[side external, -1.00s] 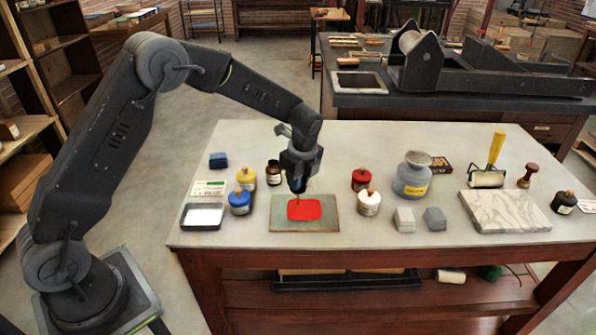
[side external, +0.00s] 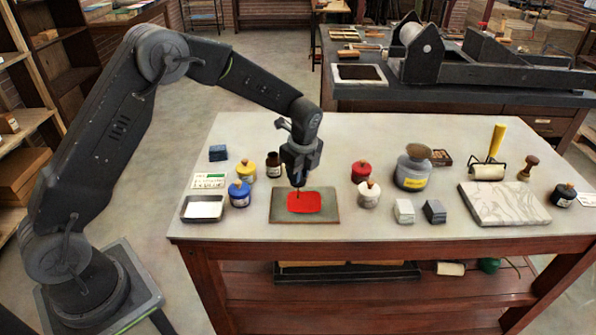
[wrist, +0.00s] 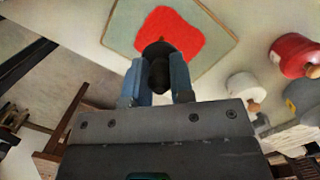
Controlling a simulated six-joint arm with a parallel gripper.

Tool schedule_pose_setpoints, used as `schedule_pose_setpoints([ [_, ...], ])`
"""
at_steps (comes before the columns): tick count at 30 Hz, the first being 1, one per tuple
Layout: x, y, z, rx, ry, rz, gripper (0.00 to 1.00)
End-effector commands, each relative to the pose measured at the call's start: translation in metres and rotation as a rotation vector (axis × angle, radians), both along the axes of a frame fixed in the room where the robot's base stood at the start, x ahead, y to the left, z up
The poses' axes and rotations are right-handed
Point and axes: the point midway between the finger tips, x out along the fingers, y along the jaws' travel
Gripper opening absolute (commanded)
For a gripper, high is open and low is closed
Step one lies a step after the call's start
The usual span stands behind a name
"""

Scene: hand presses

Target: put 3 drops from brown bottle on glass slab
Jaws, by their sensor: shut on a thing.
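The glass slab (side external: 333,213) is a flat grey-green plate near the front of the table, with a red patch (side external: 304,203) on it. It also shows at the top of the wrist view (wrist: 118,40). My gripper (side external: 298,178) is above the slab, pointing down. In the wrist view my gripper (wrist: 159,80) has its blue fingers shut on a dropper with a dark round top (wrist: 158,50). Its thin tip points down at the red patch; I cannot tell if it touches. The brown bottle (side external: 273,166) stands upright just behind the slab, left of my gripper.
Blue (side external: 239,195) and yellow (side external: 246,171) bottles stand left of the slab. Red (side external: 361,172) and white (side external: 369,195) ones stand right. A white tray (side external: 186,211) lies at the left edge. Further right are a large grey jar (side external: 412,172), small blocks and a marble slab (side external: 505,204).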

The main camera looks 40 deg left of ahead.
Motion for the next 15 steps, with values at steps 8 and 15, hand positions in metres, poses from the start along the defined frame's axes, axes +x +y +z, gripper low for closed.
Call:
schedule_pose_setpoints([
  [8,-0.0001,0.0,-0.0035,0.0,0.001,0.0,0.11],
  [15,-0.0002,0.0,-0.0064,0.0,0.001,0.0,0.11],
])
